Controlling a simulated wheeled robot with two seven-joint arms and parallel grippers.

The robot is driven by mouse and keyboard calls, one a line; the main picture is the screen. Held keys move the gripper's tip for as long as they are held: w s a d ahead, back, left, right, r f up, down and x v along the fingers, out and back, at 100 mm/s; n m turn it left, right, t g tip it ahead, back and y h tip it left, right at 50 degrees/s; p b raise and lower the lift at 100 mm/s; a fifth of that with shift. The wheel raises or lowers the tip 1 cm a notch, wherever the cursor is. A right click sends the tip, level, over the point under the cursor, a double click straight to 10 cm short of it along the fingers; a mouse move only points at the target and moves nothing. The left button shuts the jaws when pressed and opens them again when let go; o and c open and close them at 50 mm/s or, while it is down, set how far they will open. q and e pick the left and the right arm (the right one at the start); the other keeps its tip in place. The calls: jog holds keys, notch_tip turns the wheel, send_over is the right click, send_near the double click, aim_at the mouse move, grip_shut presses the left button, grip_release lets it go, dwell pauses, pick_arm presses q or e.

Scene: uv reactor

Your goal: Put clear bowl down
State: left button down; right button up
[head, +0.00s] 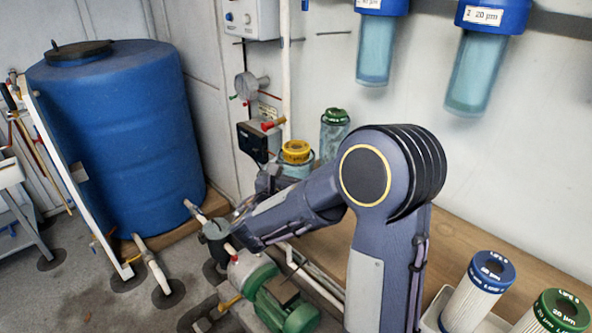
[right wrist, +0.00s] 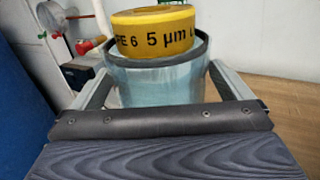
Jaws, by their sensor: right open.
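The clear bowl (right wrist: 157,84) is a bluish see-through cylinder with a dark rim. A yellow-capped filter marked 5 µm (right wrist: 152,33) sits in its top. In the head view the bowl (head: 298,170) is upright near the wall end of the bench, its lower part hidden behind my right arm. My right gripper (right wrist: 162,80) is open, with one finger on each side of the bowl; I cannot tell whether they touch it. In the head view my right gripper (head: 272,180) is mostly hidden by its own arm. My left gripper is not in view.
A green-capped clear canister (head: 335,133) stands just behind the bowl. A blue-capped filter (head: 482,285) and a green-capped filter (head: 555,312) stand at the right front. The wooden bench (head: 480,240) is bare between. Two blue-topped housings (head: 478,70) hang on the wall. A green pump (head: 275,295) sits below.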

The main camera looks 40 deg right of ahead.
jog(key=shift+r, duration=0.2)
jog(key=v, duration=1.2)
jog(key=shift+s+f, duration=0.1)
